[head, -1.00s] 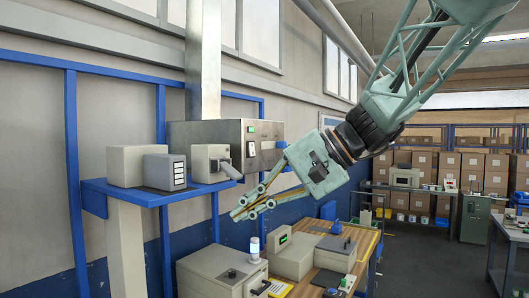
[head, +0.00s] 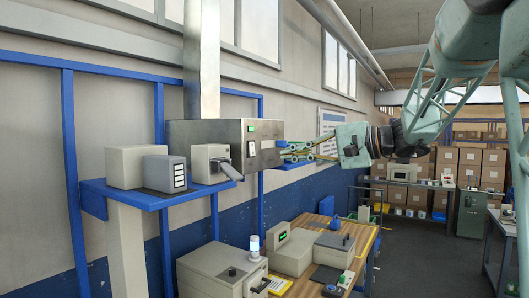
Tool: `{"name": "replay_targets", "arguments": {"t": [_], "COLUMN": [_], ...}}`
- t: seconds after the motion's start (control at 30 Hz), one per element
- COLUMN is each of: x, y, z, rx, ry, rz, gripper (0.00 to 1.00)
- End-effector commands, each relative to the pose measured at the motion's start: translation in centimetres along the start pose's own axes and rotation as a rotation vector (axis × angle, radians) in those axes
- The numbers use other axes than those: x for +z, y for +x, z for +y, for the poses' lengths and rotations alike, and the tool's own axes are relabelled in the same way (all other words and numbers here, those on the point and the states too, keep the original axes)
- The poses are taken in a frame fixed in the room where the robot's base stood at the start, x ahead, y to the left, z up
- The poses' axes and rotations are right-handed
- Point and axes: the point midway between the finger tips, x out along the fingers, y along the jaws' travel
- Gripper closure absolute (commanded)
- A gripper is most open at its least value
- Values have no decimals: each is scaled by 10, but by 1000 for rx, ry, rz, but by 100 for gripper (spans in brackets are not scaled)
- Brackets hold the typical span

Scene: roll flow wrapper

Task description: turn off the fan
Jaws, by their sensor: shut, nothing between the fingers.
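A steel box (head: 205,133) with a vertical duct (head: 202,60) rising from its top hangs at the wall; it looks like the fan unit. Its right-hand face has a lit green button or lamp (head: 250,128), a darker control (head: 251,148) below it and a pale label (head: 268,144). A blue part (head: 281,144) sits at the box's right end. My gripper (head: 287,154) is shut and empty, lying level just right of the box, its fingertips close to the blue part. I cannot tell whether they touch it.
A blue shelf (head: 150,198) carries grey boxes, one with a lever (head: 230,171). Below, a wooden bench (head: 362,240) holds machines and a lamp (head: 254,245). Open floor lies to the right.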

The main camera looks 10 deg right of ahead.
Motion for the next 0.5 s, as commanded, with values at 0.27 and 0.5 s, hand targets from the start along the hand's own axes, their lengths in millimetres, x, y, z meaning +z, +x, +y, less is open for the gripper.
{"name": "replay_targets", "arguments": {"t": [0.27, 0.5], "x": [-29, -30], "y": [-7, -7], "z": [-10, -11], "rx": [-49, -52], "ry": [7, 7], "rz": [30, 31], "gripper": [100, 100]}}
